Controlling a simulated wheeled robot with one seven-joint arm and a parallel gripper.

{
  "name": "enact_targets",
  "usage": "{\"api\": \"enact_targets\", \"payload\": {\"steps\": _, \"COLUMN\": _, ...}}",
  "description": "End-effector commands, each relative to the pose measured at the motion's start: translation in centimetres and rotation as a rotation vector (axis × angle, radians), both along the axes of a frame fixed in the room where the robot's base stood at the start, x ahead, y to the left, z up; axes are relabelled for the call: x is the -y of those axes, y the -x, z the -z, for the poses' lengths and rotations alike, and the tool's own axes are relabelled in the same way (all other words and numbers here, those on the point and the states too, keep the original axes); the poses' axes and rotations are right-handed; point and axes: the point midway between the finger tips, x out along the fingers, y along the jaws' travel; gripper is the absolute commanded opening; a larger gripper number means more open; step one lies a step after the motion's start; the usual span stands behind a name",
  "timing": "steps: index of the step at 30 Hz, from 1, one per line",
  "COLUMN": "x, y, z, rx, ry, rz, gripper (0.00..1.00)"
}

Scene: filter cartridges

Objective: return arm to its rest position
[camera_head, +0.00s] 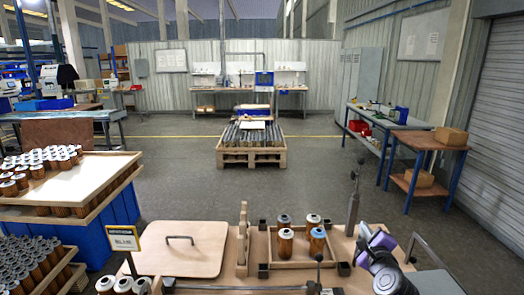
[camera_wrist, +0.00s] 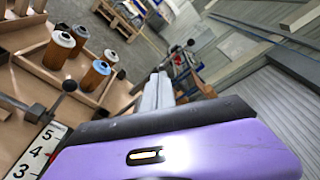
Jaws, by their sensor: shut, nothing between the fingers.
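My gripper (camera_wrist: 158,88) shows in the wrist view with its grey fingers together and nothing between them. In the head view my purple gripper body (camera_head: 380,242) is at the lower right, above the right part of the wooden workbench. It is apart from the small wooden tray (camera_head: 262,246) to its left. Several orange-brown filter cartridges (camera_head: 285,245) stand upright in that tray. One cartridge (camera_wrist: 95,76) has a blue top, and others have white or grey tops. The fingertips are hard to make out in the head view.
Thin posts with dark knobs (camera_head: 319,258) rise from the bench near the tray. A wooden lid with a handle (camera_head: 180,250) and a "BLANK"-like sign (camera_head: 123,239) are left of it. More cartridges (camera_head: 35,165) crowd the left tables. Open floor lies beyond the bench.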

Motion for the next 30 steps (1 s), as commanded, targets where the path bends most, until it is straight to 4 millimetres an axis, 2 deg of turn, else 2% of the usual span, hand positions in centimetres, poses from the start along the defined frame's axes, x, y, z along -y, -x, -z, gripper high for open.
{"api": "enact_targets", "payload": {"steps": 1, "x": 1.1, "y": 1.7, "z": 0.7, "rx": -0.003, "ry": 0.126, "rz": 0.014, "gripper": 0.0}}
{"api": "enact_targets", "payload": {"steps": 3, "x": 2.1, "y": 3.8, "z": 1.2, "rx": -0.006, "ry": 0.3, "rz": 0.029, "gripper": 0.0}}
{"api": "enact_targets", "payload": {"steps": 6, "x": 3.1, "y": 7.2, "z": 2.0, "rx": -0.017, "ry": 0.551, "rz": 0.044, "gripper": 0.0}}
{"api": "enact_targets", "payload": {"steps": 13, "x": 3.2, "y": 16.4, "z": 4.0, "rx": -0.053, "ry": 1.088, "rz": 0.048, "gripper": 0.0}}
{"api": "enact_targets", "payload": {"steps": 21, "x": 0.3, "y": 27.5, "z": 5.8, "rx": -0.077, "ry": 1.572, "rz": 0.004, "gripper": 0.0}}
{"api": "enact_targets", "payload": {"steps": 30, "x": -4.4, "y": 39.6, "z": 6.4, "rx": -0.075, "ry": 1.943, "rz": -0.08, "gripper": 0.0}}
